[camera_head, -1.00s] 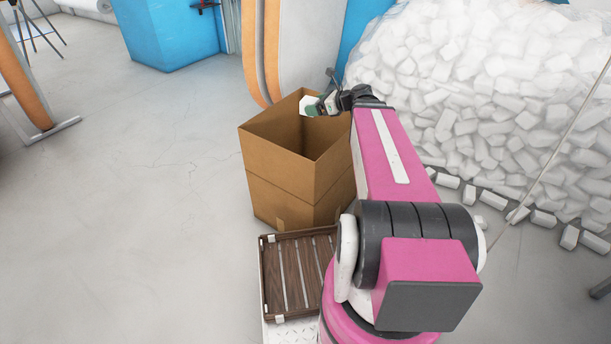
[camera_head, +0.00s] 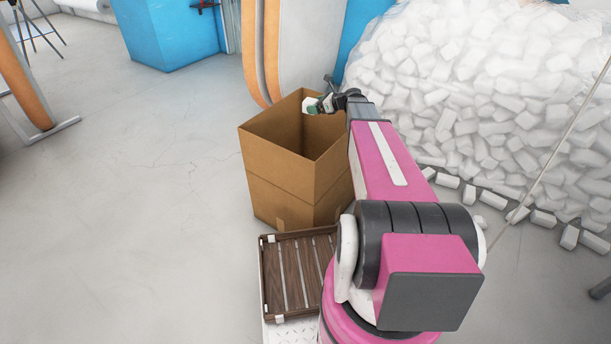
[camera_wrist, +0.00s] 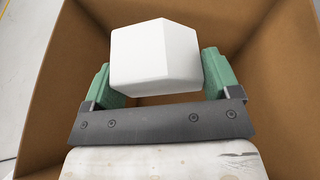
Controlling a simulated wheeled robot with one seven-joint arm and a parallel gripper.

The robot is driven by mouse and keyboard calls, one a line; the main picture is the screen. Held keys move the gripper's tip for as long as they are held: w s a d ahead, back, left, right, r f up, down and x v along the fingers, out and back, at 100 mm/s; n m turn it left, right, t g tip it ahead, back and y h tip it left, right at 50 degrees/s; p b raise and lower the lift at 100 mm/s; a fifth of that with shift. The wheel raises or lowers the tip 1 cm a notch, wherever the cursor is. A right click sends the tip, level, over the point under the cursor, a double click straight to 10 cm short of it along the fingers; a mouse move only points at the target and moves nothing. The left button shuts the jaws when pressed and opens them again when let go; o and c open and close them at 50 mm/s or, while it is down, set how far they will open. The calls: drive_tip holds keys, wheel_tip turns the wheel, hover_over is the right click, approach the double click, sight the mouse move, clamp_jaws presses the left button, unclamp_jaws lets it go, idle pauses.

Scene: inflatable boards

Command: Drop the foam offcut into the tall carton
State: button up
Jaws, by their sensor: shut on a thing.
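The foam offcut (camera_wrist: 155,58) is a white block with angled faces. My gripper (camera_wrist: 160,75) is shut on it, with a green finger pad on each side in the wrist view. The tall carton (camera_head: 290,180) is an open-topped brown box standing on the floor. In the head view my gripper (camera_head: 317,105) is at the carton's far right part, over the opening, with the offcut (camera_head: 308,104) showing as a small white patch. In the wrist view the carton's brown inner walls (camera_wrist: 65,55) surround the block. The carton's bottom is mostly hidden behind block and gripper.
A large clear bag of white foam blocks (camera_head: 480,90) lies right of the carton, with several loose blocks along its edge. A slatted wooden tray (camera_head: 290,275) is in front of the carton. Upright boards (camera_head: 300,50) stand behind it.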

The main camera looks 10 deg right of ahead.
wheel_tip(320, 180, down, 5)
drive_tip(key=shift+r, duration=0.1)
idle(0.3)
drive_tip(key=o, duration=0.7)
drive_tip(key=shift+o, duration=0.2)
drive_tip(key=v, duration=1)
drive_tip(key=shift+s+d, duration=0.2)
drive_tip(key=shift+d, duration=0.1)
drive_tip(key=shift+r, duration=0.15)
